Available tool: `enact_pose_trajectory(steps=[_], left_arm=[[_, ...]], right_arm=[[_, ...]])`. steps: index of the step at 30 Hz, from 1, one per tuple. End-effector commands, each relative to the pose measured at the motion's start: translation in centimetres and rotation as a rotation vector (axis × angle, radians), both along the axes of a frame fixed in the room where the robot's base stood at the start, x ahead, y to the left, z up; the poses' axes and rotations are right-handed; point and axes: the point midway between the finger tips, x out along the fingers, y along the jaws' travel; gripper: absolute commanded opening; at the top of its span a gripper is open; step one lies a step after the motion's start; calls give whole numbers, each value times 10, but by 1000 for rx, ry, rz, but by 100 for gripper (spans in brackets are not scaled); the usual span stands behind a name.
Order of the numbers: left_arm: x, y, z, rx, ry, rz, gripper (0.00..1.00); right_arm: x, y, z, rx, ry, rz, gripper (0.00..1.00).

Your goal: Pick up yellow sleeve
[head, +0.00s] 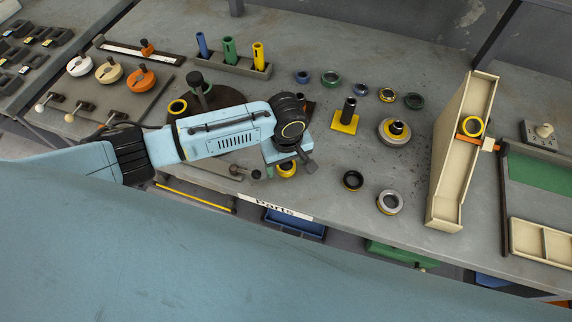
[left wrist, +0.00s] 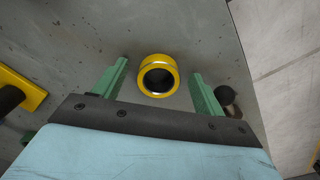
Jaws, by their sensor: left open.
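The yellow sleeve (left wrist: 158,76) is a short ring with a dark bore. In the left wrist view it stands on the grey surface, between and just beyond my left gripper's two green fingers. My left gripper (left wrist: 157,85) is open, with a gap on each side of the sleeve. In the head view my left gripper (head: 290,160) points down above the bench near its front edge. The sleeve (head: 286,171) is partly hidden under it there. My right gripper is out of view.
A yellow plate with a black post (head: 345,122) stands right of the gripper. Several rings, including a black ring (head: 353,181), lie farther right. A cream chute (head: 461,150) holds another yellow ring. A Parts label (head: 275,208) marks the front edge.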

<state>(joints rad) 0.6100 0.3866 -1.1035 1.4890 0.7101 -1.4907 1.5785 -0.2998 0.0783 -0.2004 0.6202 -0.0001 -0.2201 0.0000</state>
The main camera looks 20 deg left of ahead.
Motion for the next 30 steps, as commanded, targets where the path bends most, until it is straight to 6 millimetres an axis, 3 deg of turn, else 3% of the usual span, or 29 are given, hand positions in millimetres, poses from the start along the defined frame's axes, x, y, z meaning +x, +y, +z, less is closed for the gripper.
enact_pose_trajectory(steps=[2, 13, 23, 30], left_arm=[[0, 0, 0, 0, 0, 0, 67], [0, 0, 0, 0, 0, 0, 19], [0, -1, 9, -2, -1, -1, 17], [1, -1, 54, -3, -4, -2, 17]], right_arm=[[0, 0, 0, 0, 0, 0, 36], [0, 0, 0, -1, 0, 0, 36], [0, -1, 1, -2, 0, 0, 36], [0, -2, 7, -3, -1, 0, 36]])
